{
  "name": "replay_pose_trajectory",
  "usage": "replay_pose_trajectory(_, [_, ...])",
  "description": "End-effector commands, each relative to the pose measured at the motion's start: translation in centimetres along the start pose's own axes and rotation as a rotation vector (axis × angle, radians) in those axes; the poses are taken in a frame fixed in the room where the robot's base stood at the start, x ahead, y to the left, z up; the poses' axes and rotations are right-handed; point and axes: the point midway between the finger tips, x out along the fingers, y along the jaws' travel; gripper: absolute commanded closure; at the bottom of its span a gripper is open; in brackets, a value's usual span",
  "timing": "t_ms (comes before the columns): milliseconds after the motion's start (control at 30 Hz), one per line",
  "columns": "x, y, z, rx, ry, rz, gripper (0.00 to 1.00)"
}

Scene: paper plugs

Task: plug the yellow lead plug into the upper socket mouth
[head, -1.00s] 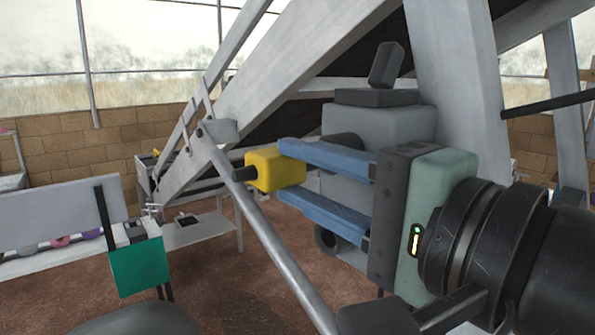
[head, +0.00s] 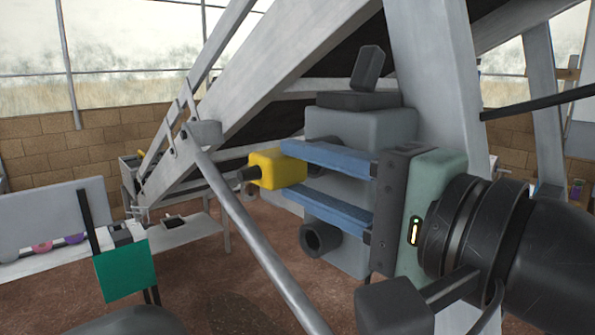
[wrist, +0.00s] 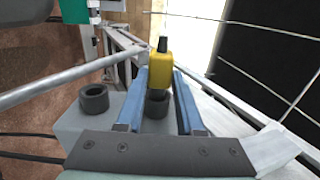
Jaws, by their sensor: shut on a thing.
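My gripper (head: 283,170) has two blue fingers shut on the yellow lead plug (head: 272,169). The plug's dark stub points left in the head view. The plug also shows between the fingertips in the wrist view (wrist: 159,70). The grey socket box (head: 355,130) stands behind the fingers. Its lower mouth (head: 318,238), a dark ring, shows below the fingers, and again at left in the wrist view (wrist: 94,98). The upper mouth (wrist: 157,104) shows between the fingers in the wrist view, partly covered by the plug.
A grey diagonal rod (head: 255,235) passes just left of the plug. Large grey beams (head: 290,60) rise behind and above. A green panel (head: 125,272) stands at lower left. A low table (head: 180,232) is farther back.

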Motion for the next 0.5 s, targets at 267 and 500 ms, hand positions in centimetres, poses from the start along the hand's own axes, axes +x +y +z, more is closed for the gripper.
replay_pose_trajectory(267, [0.0,-0.1,-0.6,0.000,0.000,-0.001,1.00])
replay_pose_trajectory(500, [0.0,-0.1,-1.2,0.001,0.001,0.000,1.00])
